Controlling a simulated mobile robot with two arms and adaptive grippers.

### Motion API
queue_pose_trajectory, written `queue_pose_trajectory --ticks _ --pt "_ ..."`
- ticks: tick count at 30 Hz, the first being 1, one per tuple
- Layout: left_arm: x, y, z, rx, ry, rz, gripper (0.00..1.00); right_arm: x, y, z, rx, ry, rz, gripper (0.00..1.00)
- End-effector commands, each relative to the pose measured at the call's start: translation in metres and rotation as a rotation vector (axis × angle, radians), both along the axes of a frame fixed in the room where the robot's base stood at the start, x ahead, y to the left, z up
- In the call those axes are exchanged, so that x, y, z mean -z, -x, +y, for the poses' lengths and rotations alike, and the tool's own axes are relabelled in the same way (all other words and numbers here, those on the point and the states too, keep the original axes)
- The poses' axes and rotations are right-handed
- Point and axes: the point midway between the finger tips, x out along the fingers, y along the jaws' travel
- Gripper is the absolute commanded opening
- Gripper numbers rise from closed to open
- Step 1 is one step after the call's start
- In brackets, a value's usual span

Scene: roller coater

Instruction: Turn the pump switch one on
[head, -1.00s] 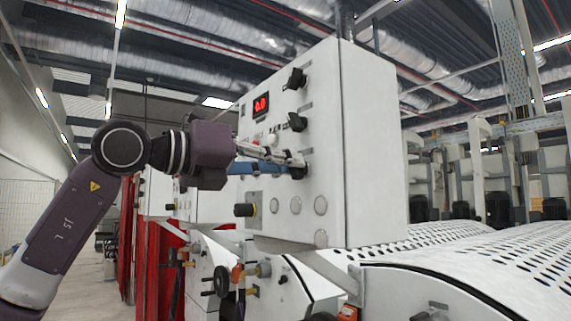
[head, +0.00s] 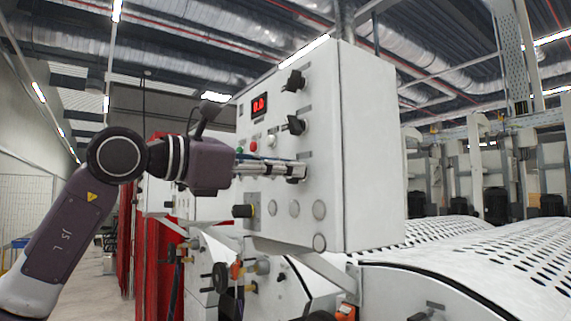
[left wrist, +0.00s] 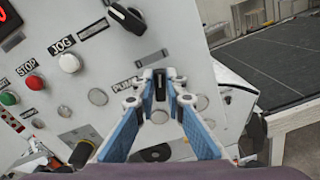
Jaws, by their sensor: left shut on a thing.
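The pump switch (left wrist: 160,85) is a small black knob on the white control box (head: 362,150), beside a label reading PUMP in the left wrist view. My left gripper (head: 297,171) reaches in from the left, its fingers pointing at the box face. In the left wrist view its blue-sided fingers (left wrist: 160,98) are shut on the knob, one on each side. The knob's pointer looks roughly along the fingers, but its exact setting is hard to read. In the head view the fingers mostly hide the knob. My right gripper is not in view.
Two other black knobs, an upper one (head: 293,80) and a lower one (head: 296,125), sit above the fingers. A red display (head: 259,105), coloured buttons and a yellow-collared knob (head: 243,211) are nearby. Perforated white covers (head: 500,245) lie at the right.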

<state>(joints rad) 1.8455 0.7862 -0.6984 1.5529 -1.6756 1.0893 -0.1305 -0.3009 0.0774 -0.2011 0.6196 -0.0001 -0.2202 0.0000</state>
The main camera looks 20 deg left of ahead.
Motion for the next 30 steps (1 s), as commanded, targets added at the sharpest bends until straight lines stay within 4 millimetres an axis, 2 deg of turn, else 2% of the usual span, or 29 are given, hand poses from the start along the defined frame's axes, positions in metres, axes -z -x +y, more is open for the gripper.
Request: queue_pose_trajectory --ticks 12,27,28,30 --pt "0.0018 0.0004 -0.0011 0.000 -0.132 -0.099 0.00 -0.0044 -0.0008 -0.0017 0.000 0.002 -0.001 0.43" --pt "0.0023 0.0004 -0.0013 -0.001 -0.147 -0.109 0.00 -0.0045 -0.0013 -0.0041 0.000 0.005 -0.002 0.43" --pt "0.0023 0.0004 -0.0013 -0.001 -0.147 -0.109 0.13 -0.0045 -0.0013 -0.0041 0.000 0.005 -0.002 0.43" --pt "0.0022 0.0004 -0.0013 0.000 -0.146 -0.110 0.21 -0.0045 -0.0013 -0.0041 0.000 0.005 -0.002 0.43"
